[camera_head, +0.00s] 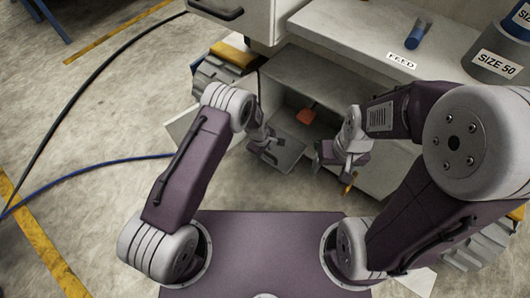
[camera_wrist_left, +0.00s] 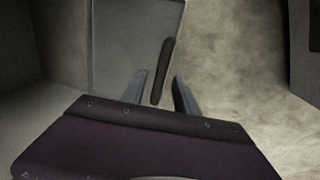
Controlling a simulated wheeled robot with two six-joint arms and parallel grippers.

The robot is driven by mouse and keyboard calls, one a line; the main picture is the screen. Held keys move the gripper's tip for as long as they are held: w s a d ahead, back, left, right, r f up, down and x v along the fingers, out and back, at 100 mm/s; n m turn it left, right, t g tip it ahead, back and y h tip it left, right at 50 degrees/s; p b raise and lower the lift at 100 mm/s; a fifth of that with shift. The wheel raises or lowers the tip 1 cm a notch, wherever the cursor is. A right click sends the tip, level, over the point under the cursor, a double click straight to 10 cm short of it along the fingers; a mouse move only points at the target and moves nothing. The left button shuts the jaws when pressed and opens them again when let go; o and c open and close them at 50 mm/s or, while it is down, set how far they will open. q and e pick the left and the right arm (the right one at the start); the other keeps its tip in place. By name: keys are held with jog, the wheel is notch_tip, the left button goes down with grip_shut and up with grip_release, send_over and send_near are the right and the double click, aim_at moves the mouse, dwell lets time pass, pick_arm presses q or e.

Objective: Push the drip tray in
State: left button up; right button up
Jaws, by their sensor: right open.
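The grey drip tray (camera_head: 287,148) juts out of the open bay in the light cabinet. In the left wrist view the tray (camera_wrist_left: 128,45) shows as a flat grey panel with a pale rim and a dark bar handle (camera_wrist_left: 163,72) at its edge. My left gripper (camera_head: 268,152) is at the tray's outer end. Its fingers (camera_wrist_left: 159,92) are apart with the handle's near end between them, and gaps show on both sides. I cannot tell whether it touches. My right gripper (camera_head: 340,160) is open, right of the tray, its fingertips partly hidden.
An orange-red object (camera_head: 306,116) sits in the bay. A small orange item (camera_head: 348,184) shows below my right gripper. A blue tube (camera_head: 418,34), a FEED label (camera_head: 401,61) and a SIZE 50 container (camera_head: 495,58) are on the counter. Cables cross the floor at left.

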pick_arm(q)
grip_shut()
dwell(1.4)
